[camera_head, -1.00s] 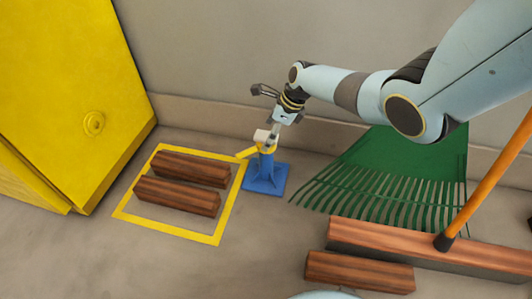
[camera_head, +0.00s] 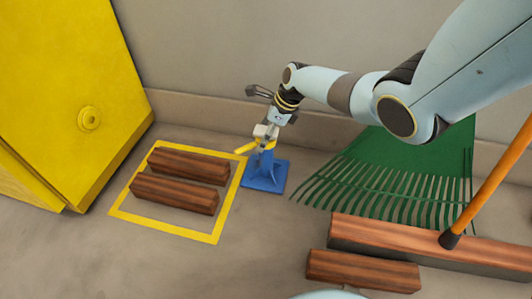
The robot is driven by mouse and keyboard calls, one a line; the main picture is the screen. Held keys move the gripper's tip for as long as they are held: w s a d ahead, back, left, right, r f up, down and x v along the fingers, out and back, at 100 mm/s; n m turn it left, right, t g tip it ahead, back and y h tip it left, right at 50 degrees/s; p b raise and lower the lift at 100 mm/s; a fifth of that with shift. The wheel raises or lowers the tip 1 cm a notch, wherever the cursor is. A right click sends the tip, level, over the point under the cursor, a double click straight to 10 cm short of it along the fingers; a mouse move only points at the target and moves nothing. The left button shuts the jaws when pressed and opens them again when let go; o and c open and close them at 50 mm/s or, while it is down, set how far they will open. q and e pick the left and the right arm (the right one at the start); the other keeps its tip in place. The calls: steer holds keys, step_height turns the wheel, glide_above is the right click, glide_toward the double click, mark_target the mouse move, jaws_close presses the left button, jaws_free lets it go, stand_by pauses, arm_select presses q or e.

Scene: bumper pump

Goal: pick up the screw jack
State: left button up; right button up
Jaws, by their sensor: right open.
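The screw jack (camera_head: 264,174) stands upright on the floor near the wall, with a blue base and post and a yellow part at its top. My right gripper (camera_head: 262,136) reaches down to the top of the jack from above and the upper right. It is open, with its fingers at or around the jack's top. The gripper covers part of the jack's head, and I cannot tell whether the fingers touch it. My left gripper does not show.
Two wooden blocks (camera_head: 175,194) lie inside a yellow floor frame (camera_head: 165,230) left of the jack. A yellow cabinet (camera_head: 60,80) stands at the left. A green rake (camera_head: 400,175) leans at the right. Wooden beams (camera_head: 362,270) lie front right, beside an orange pole (camera_head: 496,180).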

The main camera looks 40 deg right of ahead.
steer(key=shift+c, duration=0.3)
steer(key=c, duration=1.6)
steer(key=shift+w+r, duration=0.1)
jaws_close()
